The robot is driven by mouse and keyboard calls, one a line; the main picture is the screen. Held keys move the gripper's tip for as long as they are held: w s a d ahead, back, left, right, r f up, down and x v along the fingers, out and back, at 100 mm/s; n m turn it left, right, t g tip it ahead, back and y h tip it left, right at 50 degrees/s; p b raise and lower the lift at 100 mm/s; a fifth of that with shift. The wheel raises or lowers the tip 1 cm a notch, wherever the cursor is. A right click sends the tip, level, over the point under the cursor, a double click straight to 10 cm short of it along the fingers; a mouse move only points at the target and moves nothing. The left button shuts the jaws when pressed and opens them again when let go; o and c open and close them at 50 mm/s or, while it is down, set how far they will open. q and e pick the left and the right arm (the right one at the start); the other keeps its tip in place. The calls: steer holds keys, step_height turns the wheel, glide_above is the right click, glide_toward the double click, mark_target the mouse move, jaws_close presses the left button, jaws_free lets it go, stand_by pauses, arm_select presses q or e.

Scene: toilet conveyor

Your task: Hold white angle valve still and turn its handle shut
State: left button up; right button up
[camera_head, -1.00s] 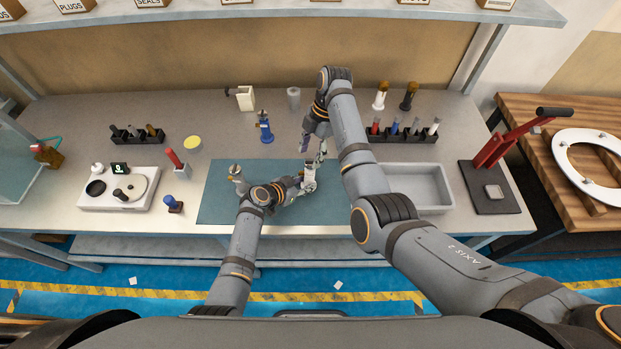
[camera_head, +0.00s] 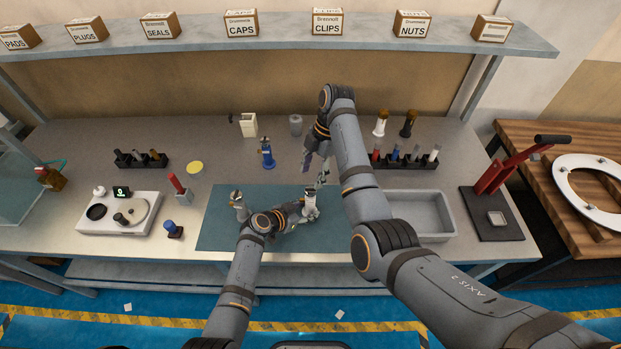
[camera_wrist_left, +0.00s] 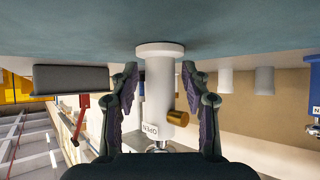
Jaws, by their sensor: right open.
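The white angle valve (camera_head: 310,203) stands on the right part of the blue-green mat (camera_head: 262,240). In the left wrist view the valve (camera_wrist_left: 159,85) appears upside down, with a brass side outlet, a metal handle at its end and a label that seems to read OPEN. My left gripper (camera_head: 303,209) is around the valve body; in its wrist view the two fingers (camera_wrist_left: 160,75) stand on either side with a narrow gap at each. My right gripper (camera_head: 322,180) is open just above and behind the valve, close to its handle; contact there cannot be told.
A grey-white fitting (camera_head: 238,203) stands at the mat's left. A blue valve (camera_head: 267,152) stands behind the mat. A grey tray (camera_head: 446,236) lies right of my right arm. A dial device (camera_head: 118,213) and red-topped tool (camera_head: 178,186) are left.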

arm_select(q)
steer(key=shift+o, duration=0.4)
arm_select(e)
steer(key=shift+a, duration=0.25)
